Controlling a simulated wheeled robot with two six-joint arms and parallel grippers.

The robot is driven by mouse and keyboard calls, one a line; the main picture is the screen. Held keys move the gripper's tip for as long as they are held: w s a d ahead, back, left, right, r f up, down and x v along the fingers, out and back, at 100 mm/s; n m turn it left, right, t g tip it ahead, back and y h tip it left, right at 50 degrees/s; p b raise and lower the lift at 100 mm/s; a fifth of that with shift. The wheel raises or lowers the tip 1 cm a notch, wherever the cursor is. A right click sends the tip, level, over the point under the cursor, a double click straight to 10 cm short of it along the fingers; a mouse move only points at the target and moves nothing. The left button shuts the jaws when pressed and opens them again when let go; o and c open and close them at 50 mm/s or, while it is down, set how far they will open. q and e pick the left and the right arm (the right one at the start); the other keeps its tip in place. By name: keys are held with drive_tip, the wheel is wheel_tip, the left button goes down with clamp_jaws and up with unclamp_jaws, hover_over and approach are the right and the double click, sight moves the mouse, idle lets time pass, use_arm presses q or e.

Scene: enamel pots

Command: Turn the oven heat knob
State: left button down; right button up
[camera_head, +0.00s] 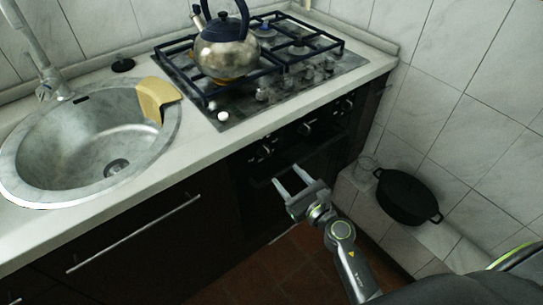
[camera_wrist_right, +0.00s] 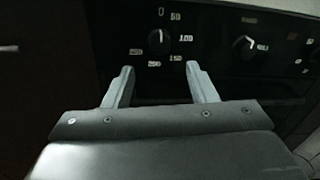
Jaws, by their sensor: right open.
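The oven heat knob (camera_wrist_right: 158,41) shows in the right wrist view, a dark round knob with a pale pointer line and numbers such as 50, 100 and 150 around it. My right gripper (camera_wrist_right: 160,75) is open, its two fingers pointing up at the panel with the knob beyond and between them, apart from it. In the head view the right gripper (camera_head: 289,177) is just in front of the dark oven front, below the knob panel (camera_head: 264,150). A second knob (camera_wrist_right: 243,46) is to the right in the wrist view. My left gripper is not in view.
A kettle (camera_head: 222,55) stands on the gas hob (camera_head: 222,117) above the oven. A black pot (camera_head: 405,196) and a glass (camera_head: 365,166) stand on a tiled ledge at right. A long cabinet handle (camera_head: 135,233) juts out at left.

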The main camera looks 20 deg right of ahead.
sight(268, 155)
drive_tip(key=x, duration=0.8)
drive_tip(key=shift+w+a, duration=0.1)
drive_tip(key=shift+w, duration=0.3)
drive_tip(key=c, duration=1)
